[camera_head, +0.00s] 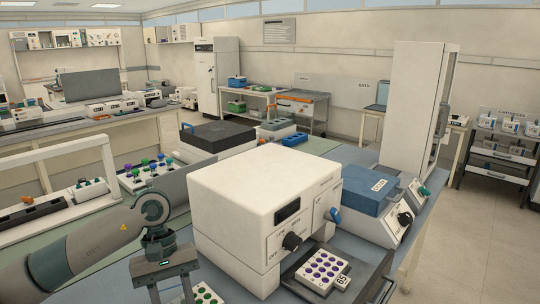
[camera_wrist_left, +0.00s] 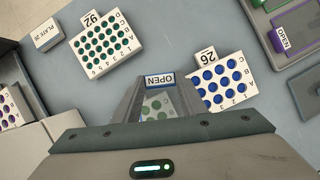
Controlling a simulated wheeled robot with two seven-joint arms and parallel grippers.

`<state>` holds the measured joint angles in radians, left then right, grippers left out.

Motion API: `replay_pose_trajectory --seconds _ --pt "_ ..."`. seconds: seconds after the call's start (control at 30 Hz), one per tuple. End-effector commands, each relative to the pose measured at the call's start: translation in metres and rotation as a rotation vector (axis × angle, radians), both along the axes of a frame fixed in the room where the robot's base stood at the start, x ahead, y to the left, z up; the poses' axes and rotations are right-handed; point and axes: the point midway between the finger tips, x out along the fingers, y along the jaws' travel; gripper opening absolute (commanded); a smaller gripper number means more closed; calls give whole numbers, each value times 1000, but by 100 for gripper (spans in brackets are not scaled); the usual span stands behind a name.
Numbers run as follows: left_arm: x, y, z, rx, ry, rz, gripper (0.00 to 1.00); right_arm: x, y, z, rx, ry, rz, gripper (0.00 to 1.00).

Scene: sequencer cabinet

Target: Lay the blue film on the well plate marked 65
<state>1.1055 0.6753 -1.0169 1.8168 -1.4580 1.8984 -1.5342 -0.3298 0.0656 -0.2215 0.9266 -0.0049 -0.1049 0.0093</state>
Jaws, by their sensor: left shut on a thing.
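The well plate marked 65 (camera_head: 321,269) has purple wells. It lies on the dark tray in front of the white instrument, with its number tag at its right end. My left gripper (camera_head: 171,286) is left of the white instrument, fingers down, well apart from that plate. In the left wrist view my left gripper (camera_wrist_left: 160,88) is shut on a blue-edged piece marked OPEN (camera_wrist_left: 160,79), which lies between its fingertips. Pale green circles show between the fingers; I cannot tell if the piece covers them. I cannot make out a separate blue film. My right gripper is in neither view.
In the left wrist view a green-welled plate (camera_wrist_left: 104,45) and a blue-welled plate (camera_wrist_left: 219,79) lie near the gripper. A blue-lidded machine (camera_head: 371,190) stands at the right. Grey bench is bare between the plates.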

Motion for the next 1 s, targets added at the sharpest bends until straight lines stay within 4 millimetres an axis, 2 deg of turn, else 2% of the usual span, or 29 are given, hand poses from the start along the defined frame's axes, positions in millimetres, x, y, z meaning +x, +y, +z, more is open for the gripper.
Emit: replay_pose_trajectory --seconds 0.2,0.4,1.0 --pt "-38 8 -11 1 -1 -311 14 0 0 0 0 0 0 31" --pt "-55 13 -15 1 0 -459 14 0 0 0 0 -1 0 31" --pt "-57 13 -15 1 -4 -486 14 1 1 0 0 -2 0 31"
